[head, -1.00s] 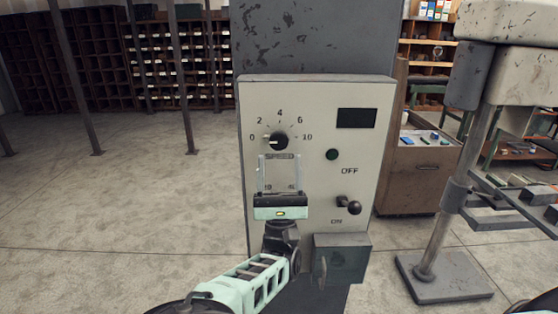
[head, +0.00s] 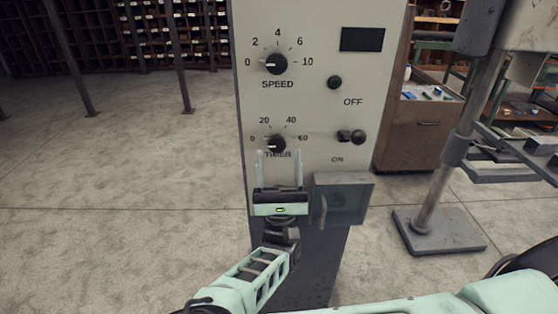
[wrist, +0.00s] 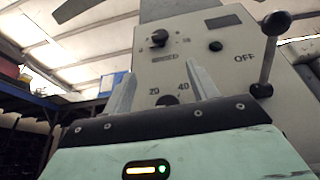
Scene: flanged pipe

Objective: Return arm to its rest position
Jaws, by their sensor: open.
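My gripper (head: 279,170) is pale green and black, with two thin upright fingers. It is open and empty in the head view, in front of the lower part of a control panel (head: 310,110). The fingers overlap the TIMER label just below the timer knob (head: 275,144). In the wrist view the spread fingers (wrist: 163,85) point up toward the panel (wrist: 205,62), with nothing between them. Their gap to the panel is hard to tell. My green arm reaches up from the bottom of the head view.
The panel carries a speed knob (head: 276,64), a dark button (head: 334,83) and a lever switch (head: 352,137). A grey box (head: 343,198) juts out right of my gripper. A metal stand (head: 440,226) is at right. The floor at left is clear.

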